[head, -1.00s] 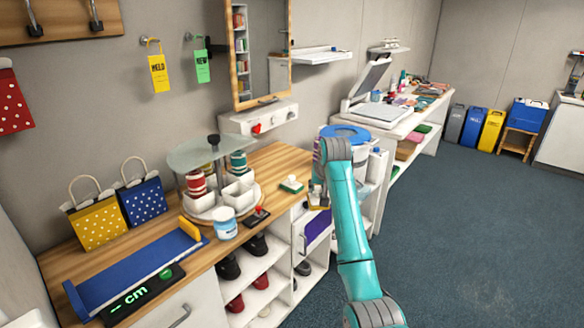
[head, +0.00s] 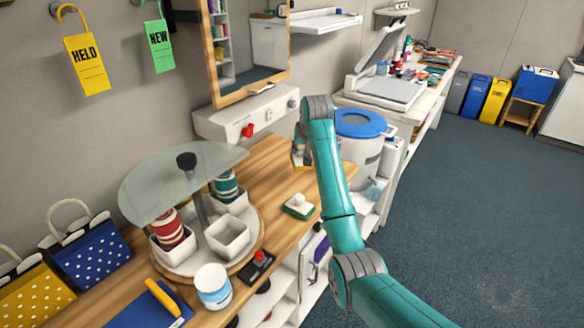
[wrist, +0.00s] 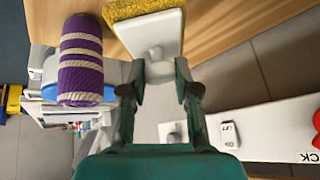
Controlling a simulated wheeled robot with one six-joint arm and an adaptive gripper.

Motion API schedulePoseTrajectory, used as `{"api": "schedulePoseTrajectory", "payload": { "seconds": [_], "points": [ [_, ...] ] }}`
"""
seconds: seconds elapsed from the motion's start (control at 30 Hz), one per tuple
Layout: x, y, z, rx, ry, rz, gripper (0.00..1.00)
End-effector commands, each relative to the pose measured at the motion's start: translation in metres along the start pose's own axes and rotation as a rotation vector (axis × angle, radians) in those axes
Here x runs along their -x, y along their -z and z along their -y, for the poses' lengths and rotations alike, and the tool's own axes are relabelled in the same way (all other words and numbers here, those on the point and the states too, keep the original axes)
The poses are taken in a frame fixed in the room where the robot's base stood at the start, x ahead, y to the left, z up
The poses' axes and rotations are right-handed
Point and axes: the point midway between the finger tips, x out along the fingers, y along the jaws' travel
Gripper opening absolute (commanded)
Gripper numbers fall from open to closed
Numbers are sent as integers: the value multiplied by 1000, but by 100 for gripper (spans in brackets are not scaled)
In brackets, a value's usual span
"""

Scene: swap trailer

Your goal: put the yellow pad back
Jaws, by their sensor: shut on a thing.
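The yellow pad (wrist: 150,8) is a yellow spongy layer on a white block with a knob. In the wrist view my gripper (wrist: 158,78) is shut on its white knob. In the head view my gripper (head: 302,143) is above the wooden counter (head: 268,178), with the pad (head: 301,158) beneath it, partly hidden by my arm. A similar white block with a green pad (head: 298,207) lies on the counter nearer the camera, apart from the held pad.
A turntable (head: 180,262) with white cups, red and green rolls and a glass top stands left. A white jar (head: 213,287) is in front. A purple striped roll (wrist: 80,65) is beside the held pad in the wrist view. A blue-lidded bin (head: 360,124) is right.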

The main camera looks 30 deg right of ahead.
Motion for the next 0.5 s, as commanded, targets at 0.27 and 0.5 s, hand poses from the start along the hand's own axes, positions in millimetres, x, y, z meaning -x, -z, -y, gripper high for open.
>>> {"api": "schedulePoseTrajectory", "payload": {
  "seconds": [0.27, 0.5],
  "points": [
    [9, 4, 5, -26, 39, -24, 0],
    [-25, -17, 0, -26, 38, -23, 0]
  ]
}}
